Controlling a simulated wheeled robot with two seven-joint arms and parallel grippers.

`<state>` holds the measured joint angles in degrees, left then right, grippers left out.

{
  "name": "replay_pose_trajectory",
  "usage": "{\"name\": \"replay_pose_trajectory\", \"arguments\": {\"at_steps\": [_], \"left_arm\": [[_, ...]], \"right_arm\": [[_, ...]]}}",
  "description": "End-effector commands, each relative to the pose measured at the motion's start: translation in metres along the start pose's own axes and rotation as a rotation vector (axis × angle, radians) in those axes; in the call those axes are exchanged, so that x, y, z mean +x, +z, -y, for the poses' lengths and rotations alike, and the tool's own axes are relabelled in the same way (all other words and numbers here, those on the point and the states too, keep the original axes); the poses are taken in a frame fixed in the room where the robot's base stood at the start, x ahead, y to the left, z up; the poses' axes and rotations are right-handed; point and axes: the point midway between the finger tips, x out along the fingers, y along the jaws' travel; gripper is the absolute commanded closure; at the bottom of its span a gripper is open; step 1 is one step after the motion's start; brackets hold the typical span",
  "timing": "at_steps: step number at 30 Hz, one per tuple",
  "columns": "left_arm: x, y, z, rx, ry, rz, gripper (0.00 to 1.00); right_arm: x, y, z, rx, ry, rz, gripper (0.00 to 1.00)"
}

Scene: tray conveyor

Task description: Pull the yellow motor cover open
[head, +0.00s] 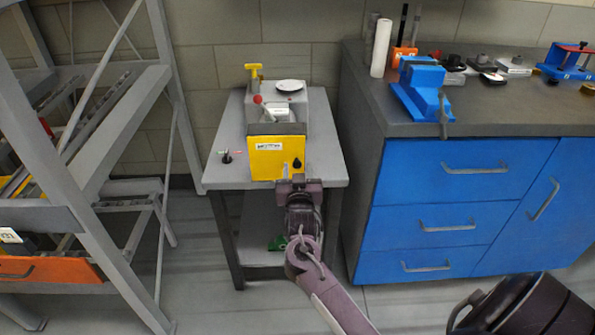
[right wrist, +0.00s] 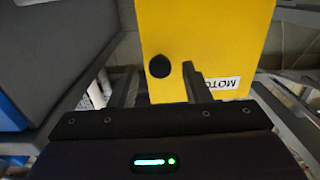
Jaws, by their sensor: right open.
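The yellow motor cover (head: 268,164) is the front panel of a small grey machine on a side table. It looks upright and flat against the machine. A black knob (head: 297,163) sits near its lower right in the head view. My right gripper (head: 293,178) is open just in front of the knob. In the right wrist view the yellow cover (right wrist: 215,40) fills the upper middle, upside down. Its black knob (right wrist: 159,66) shows between the finger lines of my open right gripper (right wrist: 160,78). I cannot tell whether a finger touches it. My left gripper is not in view.
The grey side table (head: 225,173) bears the machine, with a small black knob-like part (head: 227,157) at left. A metal rack (head: 150,90) stands at left. A blue-fronted workbench (head: 420,210) with tools stands close at right. Floor in front of the table is open.

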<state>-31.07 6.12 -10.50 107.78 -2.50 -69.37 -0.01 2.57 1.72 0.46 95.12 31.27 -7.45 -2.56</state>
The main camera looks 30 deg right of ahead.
Motion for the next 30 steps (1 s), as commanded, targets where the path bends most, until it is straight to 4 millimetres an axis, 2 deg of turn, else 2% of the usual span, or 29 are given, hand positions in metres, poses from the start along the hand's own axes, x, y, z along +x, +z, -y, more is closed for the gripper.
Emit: {"name": "replay_pose_trajectory", "arguments": {"at_steps": [10, 20, 30], "left_arm": [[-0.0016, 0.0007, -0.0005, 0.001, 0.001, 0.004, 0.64], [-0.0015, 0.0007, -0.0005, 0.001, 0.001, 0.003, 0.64], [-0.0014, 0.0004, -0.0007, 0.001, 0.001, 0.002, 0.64]], "right_arm": [[0.0056, 0.0002, 0.0000, 0.000, -0.001, 0.001, 0.56], [0.0054, 0.0002, 0.0000, 0.000, -0.001, 0.001, 1.00], [0.0069, 0.0003, 0.0007, 0.002, 0.006, 0.000, 1.00]]}}
